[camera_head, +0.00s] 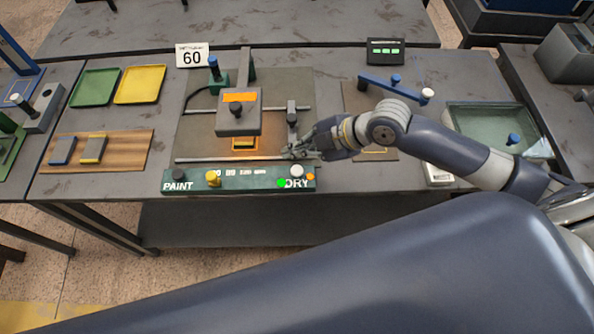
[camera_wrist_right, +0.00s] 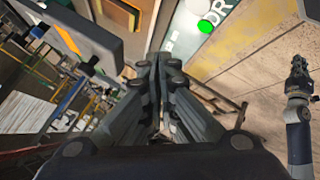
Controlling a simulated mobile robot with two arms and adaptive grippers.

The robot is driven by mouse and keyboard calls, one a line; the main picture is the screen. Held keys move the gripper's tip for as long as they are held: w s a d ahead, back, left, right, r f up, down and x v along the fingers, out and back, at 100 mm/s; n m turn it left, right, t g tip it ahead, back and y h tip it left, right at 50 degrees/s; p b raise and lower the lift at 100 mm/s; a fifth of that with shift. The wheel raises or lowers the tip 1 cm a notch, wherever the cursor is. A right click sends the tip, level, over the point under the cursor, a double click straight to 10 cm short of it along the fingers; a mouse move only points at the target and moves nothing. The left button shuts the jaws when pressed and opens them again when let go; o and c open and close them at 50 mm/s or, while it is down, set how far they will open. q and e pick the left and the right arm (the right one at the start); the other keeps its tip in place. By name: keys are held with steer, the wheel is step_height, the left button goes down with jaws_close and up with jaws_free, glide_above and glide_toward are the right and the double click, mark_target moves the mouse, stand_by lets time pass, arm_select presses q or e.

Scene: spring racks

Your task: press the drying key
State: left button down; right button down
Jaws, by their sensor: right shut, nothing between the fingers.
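The dark green control strip (camera_head: 240,184) runs along the front of the table, with PAINT at its left end and DRY at its right end. A white round key (camera_head: 297,171) stands at the DRY end, beside a lit green lamp (camera_head: 281,183) and a small orange one. My right gripper (camera_head: 290,153) is shut and empty, just behind and above the DRY end. In the right wrist view its fingers (camera_wrist_right: 158,65) are together, and the green lamp (camera_wrist_right: 206,26) and DRY lettering show beyond them, to the right. Contact with the key cannot be told.
A grey press head (camera_head: 238,118) with an orange display stands left of my right gripper. A yellow knob (camera_head: 212,178) and a dark knob sit on the strip's left half. A wooden board (camera_head: 120,150) with two small blocks lies further left.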

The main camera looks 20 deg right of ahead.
steer(key=b, duration=0.4)
glide_above(297, 174)
step_height(297, 174, down, 5)
steer(key=shift+f, duration=0.2)
steer(key=shift+w+f+b, duration=0.1)
steer(key=shift+f+b, duration=0.35)
steer(key=shift+f, duration=0.25)
steer(key=shift+f, duration=0.1)
steer(key=shift+f, duration=0.3)
stand_by(0.3)
steer(key=shift+f+b, duration=0.6)
steer(key=shift+f, duration=0.05)
stand_by(0.7)
steer(key=shift+r, duration=0.15)
steer(key=shift+r+p, duration=0.9)
